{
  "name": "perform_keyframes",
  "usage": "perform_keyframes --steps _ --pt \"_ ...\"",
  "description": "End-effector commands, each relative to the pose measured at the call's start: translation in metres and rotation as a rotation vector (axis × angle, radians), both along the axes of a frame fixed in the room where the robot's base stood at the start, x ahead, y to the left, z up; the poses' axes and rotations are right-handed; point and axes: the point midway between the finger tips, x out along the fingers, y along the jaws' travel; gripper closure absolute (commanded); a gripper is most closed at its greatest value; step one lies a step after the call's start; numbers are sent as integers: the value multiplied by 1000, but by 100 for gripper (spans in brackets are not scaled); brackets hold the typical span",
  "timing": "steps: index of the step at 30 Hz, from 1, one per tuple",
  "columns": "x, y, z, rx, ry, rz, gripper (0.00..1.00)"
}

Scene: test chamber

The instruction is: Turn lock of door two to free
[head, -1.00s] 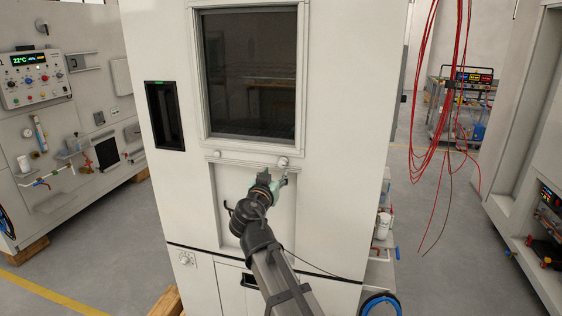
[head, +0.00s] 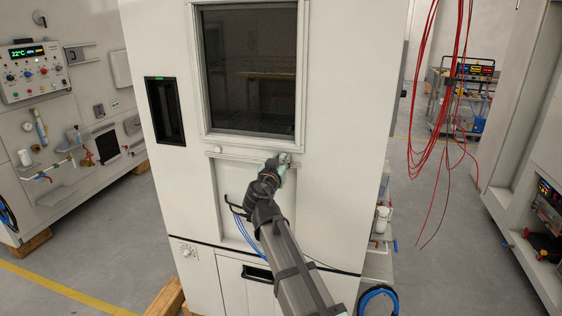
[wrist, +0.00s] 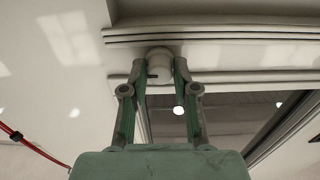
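A round pale lock knob (head: 284,157) sits on the ledge below the right part of the window on the white chamber. It also shows in the wrist view (wrist: 160,62), with a small dark mark on its left side. My gripper (head: 277,163) is at this knob. In the wrist view my gripper (wrist: 160,72) has one finger on each side of the knob, with a slight gap seeming to remain beside it. A second similar knob (head: 217,149) sits on the same ledge to the left, clear of my gripper. No label tells which lock is door two's.
The dark chamber window (head: 250,70) is just above the knobs. A black recessed panel (head: 165,112) is to its left. A black handle (head: 258,274) sits lower on the chamber. Red cables (head: 445,110) hang at the right, apart from my arm.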

Motion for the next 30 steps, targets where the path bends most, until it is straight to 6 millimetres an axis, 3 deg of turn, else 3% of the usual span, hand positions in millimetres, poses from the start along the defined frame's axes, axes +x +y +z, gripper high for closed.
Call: perform_keyframes --steps 16,30 --pt "1 0 -1 -79 16 0 100" --pt "2 2 -2 -454 101 -1 100"
